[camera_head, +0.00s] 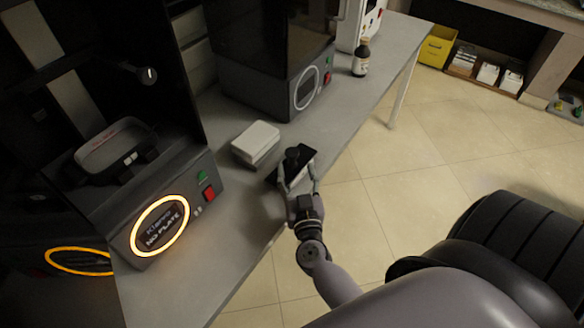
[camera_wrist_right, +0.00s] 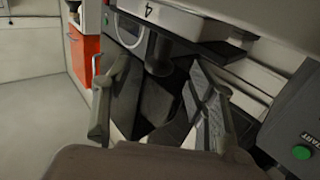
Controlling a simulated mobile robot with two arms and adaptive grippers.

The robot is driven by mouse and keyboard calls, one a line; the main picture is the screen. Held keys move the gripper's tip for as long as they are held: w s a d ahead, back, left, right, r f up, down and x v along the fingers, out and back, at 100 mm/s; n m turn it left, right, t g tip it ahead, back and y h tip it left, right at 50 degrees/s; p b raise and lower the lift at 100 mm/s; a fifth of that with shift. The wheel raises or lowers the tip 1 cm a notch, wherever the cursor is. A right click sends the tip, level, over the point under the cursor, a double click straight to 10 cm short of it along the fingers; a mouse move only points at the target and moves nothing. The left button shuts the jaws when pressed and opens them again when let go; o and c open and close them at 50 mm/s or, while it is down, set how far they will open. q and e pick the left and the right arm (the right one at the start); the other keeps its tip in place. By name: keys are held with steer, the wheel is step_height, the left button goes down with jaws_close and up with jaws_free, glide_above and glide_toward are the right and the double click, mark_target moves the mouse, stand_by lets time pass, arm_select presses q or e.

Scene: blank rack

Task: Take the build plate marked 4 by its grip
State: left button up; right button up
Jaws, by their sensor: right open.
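In the right wrist view the open fingers (camera_wrist_right: 160,95) stand on either side of the dark round grip (camera_wrist_right: 158,58), with gaps visible. A figure 4 shows on a pale surface (camera_wrist_right: 185,22) just beyond the grip. My left gripper is not in view.
A pale stacked block (camera_head: 256,140) lies left of the plate. A printer (camera_head: 165,205) reading NO PLATE, with a lit ring, stands at left. Another printer (camera_head: 270,90) stands behind. Open floor lies right of the bench.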

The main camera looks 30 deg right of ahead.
mark_target(293, 160)
steer(key=b+x, duration=0.1)
steer(key=x, duration=0.5)
steer(key=shift+w+f+b, duration=0.2)
steer(key=shift+w+b, duration=0.1)
steer(key=shift+b, duration=0.1)
steer(key=shift+s+r, duration=0.1)
jaws_close()
stand_by(0.3)
